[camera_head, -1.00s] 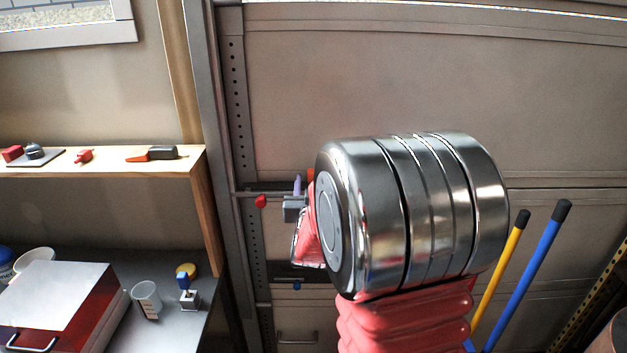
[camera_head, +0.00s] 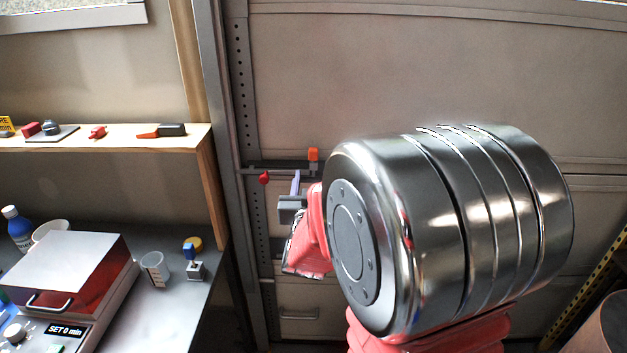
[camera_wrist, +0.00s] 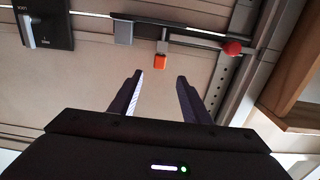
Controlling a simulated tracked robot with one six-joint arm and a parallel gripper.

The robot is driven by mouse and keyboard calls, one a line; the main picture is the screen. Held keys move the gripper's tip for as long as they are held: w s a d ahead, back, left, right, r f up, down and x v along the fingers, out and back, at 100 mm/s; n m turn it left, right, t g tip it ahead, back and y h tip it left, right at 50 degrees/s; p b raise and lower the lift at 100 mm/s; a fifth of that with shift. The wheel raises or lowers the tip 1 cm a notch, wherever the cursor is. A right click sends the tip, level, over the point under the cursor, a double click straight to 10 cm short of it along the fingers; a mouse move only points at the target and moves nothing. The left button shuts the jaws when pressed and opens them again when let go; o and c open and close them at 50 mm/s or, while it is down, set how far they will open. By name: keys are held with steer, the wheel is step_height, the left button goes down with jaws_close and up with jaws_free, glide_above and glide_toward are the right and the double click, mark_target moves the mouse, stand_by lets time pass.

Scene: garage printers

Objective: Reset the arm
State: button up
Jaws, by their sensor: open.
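My gripper (camera_wrist: 156,98) shows in the wrist view with its two dark fingers apart and nothing between them. It faces the beige panelled garage door (camera_wrist: 95,80). In the head view, my red arm with its large metal joint fills the middle and right. It hides most of the gripper, and only a small grey and purple part shows at its left side.
A metal rail with a red knob (camera_head: 264,177) and an orange block (camera_head: 313,154) runs across the door.

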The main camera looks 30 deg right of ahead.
stand_by(0.7)
steer(key=a+f+n+g+y, duration=0.1)
steer(key=a+f+g+y, duration=0.25)
steer(key=f, duration=0.65)
steer(key=s+a+f+n+g+y, duration=0.2)
steer(key=s+a+f+g+y, duration=0.1)
steer(key=s+a+y, duration=0.4)
steer(key=s+a+r+n+g, duration=0.1)
steer(key=s+a+r+n, duration=0.1)
steer(key=s+a+r, duration=0.3)
steer(key=s+a+r+n+g, duration=0.1)
steer(key=s+a+r, duration=0.4)
steer(key=s, duration=0.8)
steer(key=a+n, duration=0.1)
steer(key=a, duration=0.2)
steer(key=shift+s+a+r+g, duration=0.15)
steer(key=shift+s+a+g, duration=0.1)
steer(key=shift+g, duration=0.1)
